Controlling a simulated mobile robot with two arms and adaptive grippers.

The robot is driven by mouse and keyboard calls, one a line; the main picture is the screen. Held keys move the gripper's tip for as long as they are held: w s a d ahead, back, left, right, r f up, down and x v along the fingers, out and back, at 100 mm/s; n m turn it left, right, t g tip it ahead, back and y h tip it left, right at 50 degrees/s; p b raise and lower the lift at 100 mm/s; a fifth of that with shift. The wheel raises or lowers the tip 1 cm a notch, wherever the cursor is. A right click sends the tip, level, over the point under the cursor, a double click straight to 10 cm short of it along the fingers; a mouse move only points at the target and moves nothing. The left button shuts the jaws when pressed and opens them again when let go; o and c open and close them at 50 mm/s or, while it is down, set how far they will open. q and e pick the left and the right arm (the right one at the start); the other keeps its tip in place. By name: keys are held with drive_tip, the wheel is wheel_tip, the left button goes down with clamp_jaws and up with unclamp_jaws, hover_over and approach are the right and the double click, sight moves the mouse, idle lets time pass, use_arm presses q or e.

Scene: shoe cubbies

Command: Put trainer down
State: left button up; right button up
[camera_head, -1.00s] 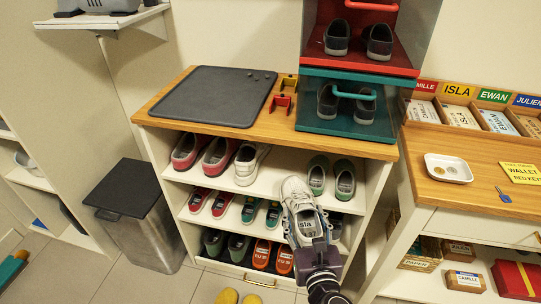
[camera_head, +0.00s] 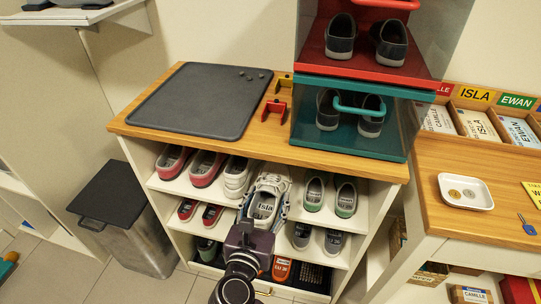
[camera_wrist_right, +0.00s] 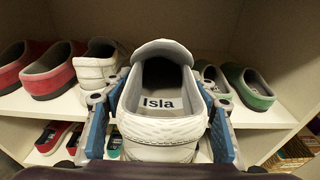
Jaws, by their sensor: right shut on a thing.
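A white trainer (camera_head: 268,190) with an "Isla" label inside is held toe-forward at the top shelf (camera_head: 292,211) of the shoe rack. My right gripper (camera_head: 262,217) is shut on it. In the wrist view the blue fingers of the right gripper (camera_wrist_right: 160,128) flank the heel of the trainer (camera_wrist_right: 160,102). A matching white trainer (camera_head: 238,176) stands just left of it on that shelf. I cannot tell whether the held trainer's sole touches the shelf. My left gripper is not in view.
Red shoes (camera_head: 206,168) stand left on the top shelf and green-grey shoes (camera_head: 314,193) stand right, so the gap is narrow. Lower shelves hold more shoes. The rack's wooden top (camera_head: 160,133) carries a dark mat (camera_head: 203,100) and a teal box (camera_head: 345,135).

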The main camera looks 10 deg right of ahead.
drive_tip(key=r+x, duration=0.1)
drive_tip(key=x, duration=0.4)
drive_tip(key=r+b+x, duration=0.1)
drive_tip(key=x, duration=0.5)
drive_tip(key=b+x, duration=0.1)
drive_tip(key=x, duration=0.5)
drive_tip(key=shift+w+r, duration=0.25)
drive_tip(key=shift+r, duration=0.15)
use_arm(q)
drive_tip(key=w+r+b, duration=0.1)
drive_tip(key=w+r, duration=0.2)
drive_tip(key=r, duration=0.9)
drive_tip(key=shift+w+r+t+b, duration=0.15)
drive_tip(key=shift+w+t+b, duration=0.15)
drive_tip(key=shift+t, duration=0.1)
use_arm(e)
drive_tip(key=shift+f, duration=1.75)
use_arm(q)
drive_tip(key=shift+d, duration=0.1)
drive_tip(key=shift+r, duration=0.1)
use_arm(e)
drive_tip(key=o, duration=1.5)
drive_tip(key=shift+f, duration=0.2)
